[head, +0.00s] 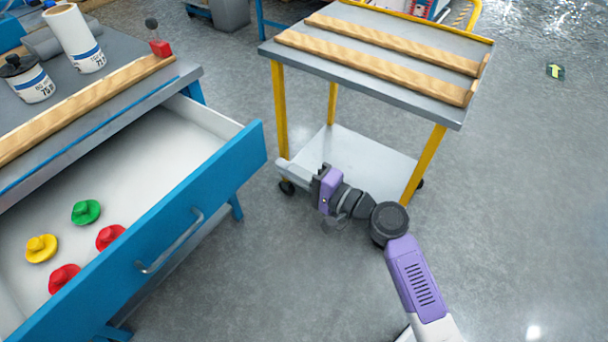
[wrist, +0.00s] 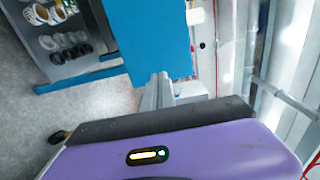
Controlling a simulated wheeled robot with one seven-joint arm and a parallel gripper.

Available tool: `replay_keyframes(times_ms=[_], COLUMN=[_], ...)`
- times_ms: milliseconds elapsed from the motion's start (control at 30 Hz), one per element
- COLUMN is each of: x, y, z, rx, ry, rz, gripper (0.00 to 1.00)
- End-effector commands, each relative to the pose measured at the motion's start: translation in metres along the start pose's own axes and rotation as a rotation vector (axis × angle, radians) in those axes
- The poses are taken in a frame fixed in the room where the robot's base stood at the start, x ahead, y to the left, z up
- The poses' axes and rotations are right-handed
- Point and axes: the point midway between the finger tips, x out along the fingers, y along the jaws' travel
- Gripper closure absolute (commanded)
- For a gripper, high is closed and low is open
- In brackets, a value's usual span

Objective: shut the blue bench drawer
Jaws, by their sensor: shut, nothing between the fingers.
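The blue bench drawer (head: 175,235) is pulled well out of the bench at the left. Its white inside shows, with a metal bar handle (head: 170,245) on the front. Several small knobbed pieces lie in it: a green one (head: 86,212), a yellow one (head: 41,248) and two red ones (head: 64,279). My gripper (head: 281,165) is shut and empty, to the right of the drawer front's far end, with its fingers pointing left. In the wrist view the shut fingers (wrist: 160,78) point at a blue panel (wrist: 150,35); whether they touch it I cannot tell.
A yellow-legged cart (head: 375,45) with two wooden strips (head: 375,65) stands just behind my gripper; its lower shelf (head: 360,155) is close to the wrist. The bench top (head: 130,40) holds white tubs (head: 32,80). The floor in front of the drawer is clear.

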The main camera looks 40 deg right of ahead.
Motion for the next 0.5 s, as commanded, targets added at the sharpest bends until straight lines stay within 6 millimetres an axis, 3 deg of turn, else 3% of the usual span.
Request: replay_keyframes(times_ms=[200,500], x=[0.040,0.063], y=[0.000,0.000], z=[0.000,0.000], rx=[-0.001,0.000], ry=[0.000,0.001], rz=[-0.001,0.000], gripper=[1.00,1.00])
